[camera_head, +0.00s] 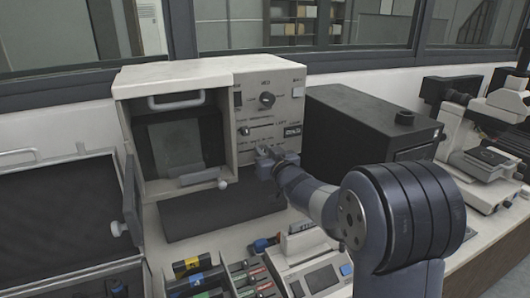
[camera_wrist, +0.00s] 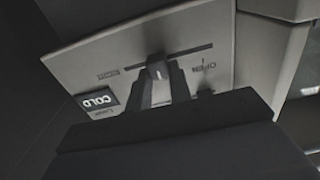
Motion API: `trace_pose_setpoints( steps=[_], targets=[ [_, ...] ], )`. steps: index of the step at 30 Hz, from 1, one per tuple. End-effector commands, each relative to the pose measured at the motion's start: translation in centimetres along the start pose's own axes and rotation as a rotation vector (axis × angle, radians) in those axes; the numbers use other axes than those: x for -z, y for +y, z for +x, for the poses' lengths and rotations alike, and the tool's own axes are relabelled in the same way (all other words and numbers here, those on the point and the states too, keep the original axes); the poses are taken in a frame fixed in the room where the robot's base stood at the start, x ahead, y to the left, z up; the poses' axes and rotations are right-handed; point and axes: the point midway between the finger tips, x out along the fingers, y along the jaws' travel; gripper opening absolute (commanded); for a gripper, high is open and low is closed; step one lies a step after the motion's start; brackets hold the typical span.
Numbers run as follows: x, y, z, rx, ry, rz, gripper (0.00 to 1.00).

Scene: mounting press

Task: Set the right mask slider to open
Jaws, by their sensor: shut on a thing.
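The press's cream control panel (camera_head: 262,95) faces me in the head view. My gripper (camera_head: 266,157) is at the lower part of this panel and covers the slider there. In the wrist view the two dark fingers of my gripper (camera_wrist: 161,88) are shut on a small slider knob (camera_wrist: 157,69). The knob sits in a dark straight slot (camera_wrist: 194,49), between the label OPEN (camera_wrist: 203,63) on the right and another small label (camera_wrist: 108,74) on the left, which is hard to read. The knob is apart from the slot's right end.
A display reading COLD (camera_wrist: 100,99) is beside the slider. In the head view, a dark box (camera_head: 365,118) stands right of the press and a microscope (camera_head: 470,140) farther right. A balance-like device (camera_head: 318,275) and small coloured-label boxes (camera_head: 195,272) stand in front.

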Motion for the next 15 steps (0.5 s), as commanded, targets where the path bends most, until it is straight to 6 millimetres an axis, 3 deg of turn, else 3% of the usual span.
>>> trace_pose_setpoints(
  steps=[10, 15],
  targets=[
    [0.0, 0.0, 0.0, 0.0, 0.0, 0.0, 0.0],
    [-0.4, -1.3, 0.0, 0.001, 0.002, -0.002, 0.0]
  ],
)
